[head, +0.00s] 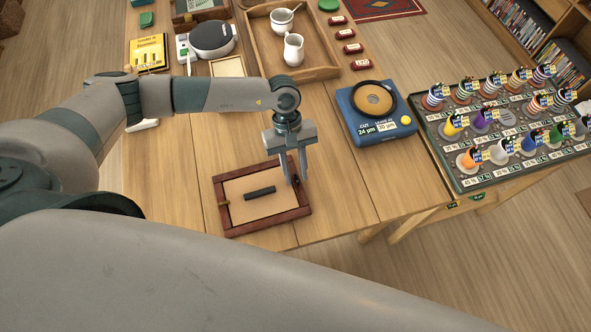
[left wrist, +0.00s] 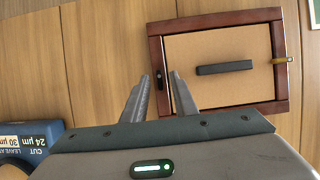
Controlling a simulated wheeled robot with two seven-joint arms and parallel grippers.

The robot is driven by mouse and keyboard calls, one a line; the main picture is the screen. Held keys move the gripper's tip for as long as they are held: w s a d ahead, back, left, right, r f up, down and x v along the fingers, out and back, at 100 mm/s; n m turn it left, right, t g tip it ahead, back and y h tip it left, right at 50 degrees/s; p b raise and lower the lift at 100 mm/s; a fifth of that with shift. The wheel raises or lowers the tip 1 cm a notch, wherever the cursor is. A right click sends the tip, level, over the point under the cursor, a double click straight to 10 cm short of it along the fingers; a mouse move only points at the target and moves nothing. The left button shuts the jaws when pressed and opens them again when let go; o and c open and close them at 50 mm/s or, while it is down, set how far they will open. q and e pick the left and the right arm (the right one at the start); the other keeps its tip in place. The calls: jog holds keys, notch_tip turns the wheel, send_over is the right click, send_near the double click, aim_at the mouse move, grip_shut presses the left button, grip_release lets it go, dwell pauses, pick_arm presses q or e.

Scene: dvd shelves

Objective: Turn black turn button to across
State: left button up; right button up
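A picture frame with a dark red-brown wooden rim (head: 238,229) and tan backing lies on the table; it also shows in the left wrist view (left wrist: 225,22). The small black turn button (left wrist: 158,78) sits on one rim rail, lying roughly along it. A brass turn button (left wrist: 281,60) sits on the opposite rail, pointing across it. A dark bar (head: 259,193) lies in the middle of the backing. My left gripper (head: 297,182) points down at the black button's rail. Its fingers are apart, one on each side of the button; I cannot tell whether they touch it. My right gripper is out of view.
A blue device (head: 378,127) with a round dish stands right of the frame. A tray of spools (head: 462,186) is at the far right. A wooden tray (head: 322,73) with white jugs stands behind. Bare table lies left of the frame.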

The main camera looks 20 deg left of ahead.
pick_arm(q)
grip_shut()
